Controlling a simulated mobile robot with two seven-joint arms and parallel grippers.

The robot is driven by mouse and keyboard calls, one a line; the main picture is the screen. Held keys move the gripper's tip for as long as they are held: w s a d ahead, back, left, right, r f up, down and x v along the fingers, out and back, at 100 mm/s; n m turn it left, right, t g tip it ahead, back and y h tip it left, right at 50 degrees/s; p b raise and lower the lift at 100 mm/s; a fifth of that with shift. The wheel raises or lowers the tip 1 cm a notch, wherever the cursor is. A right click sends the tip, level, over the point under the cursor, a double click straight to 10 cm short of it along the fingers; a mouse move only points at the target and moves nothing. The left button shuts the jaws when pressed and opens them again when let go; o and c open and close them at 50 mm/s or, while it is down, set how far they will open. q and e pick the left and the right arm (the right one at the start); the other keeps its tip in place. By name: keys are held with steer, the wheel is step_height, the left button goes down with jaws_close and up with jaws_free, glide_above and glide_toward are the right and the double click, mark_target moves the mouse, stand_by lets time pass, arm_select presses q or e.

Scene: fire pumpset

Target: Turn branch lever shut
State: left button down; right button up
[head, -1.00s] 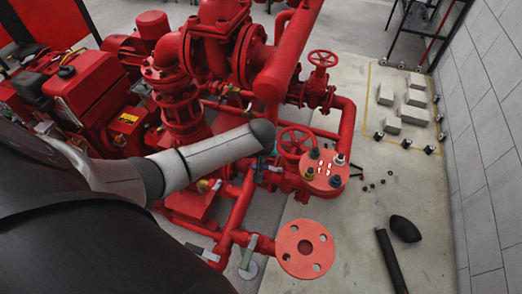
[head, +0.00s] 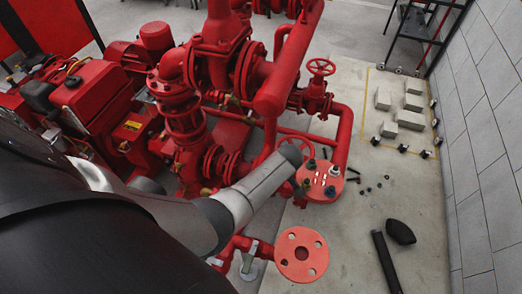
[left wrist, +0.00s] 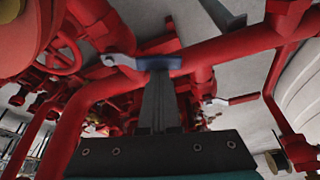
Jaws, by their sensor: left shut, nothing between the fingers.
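In the left wrist view my left gripper (left wrist: 160,66) points into the red pipework with its fingers together and nothing between them. A silver lever (left wrist: 121,61) lies just left of the fingertips, close to a red pipe; I cannot tell whether they touch. A second silver lever with a red grip (left wrist: 232,100) is to the right of the fingers, apart from them. I cannot tell which is the branch lever. My right gripper is not in view.
A red flanged pipe end (head: 301,254) and a red plate with studs (head: 321,180) stand near the arm. A red handwheel (head: 321,67) is farther back.

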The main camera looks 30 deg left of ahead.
arm_select(q)
steer(key=shift+s+d+n+g, duration=0.15)
steer(key=shift+d+n+g, duration=0.25)
steer(key=shift+d+n, duration=0.55)
steer(key=shift+n, duration=0.25)
steer(key=shift+d, duration=0.15)
steer(key=shift+a, duration=0.5)
steer(key=a, duration=0.3)
steer(key=shift+s+a+p, duration=0.1)
steer(key=shift+s+p, duration=0.3)
steer(key=p+v, duration=0.2)
steer(key=v, duration=0.6)
steer(key=shift+w+r, duration=0.1)
steer(key=shift+r, duration=0.15)
steer(key=shift+v, duration=0.75)
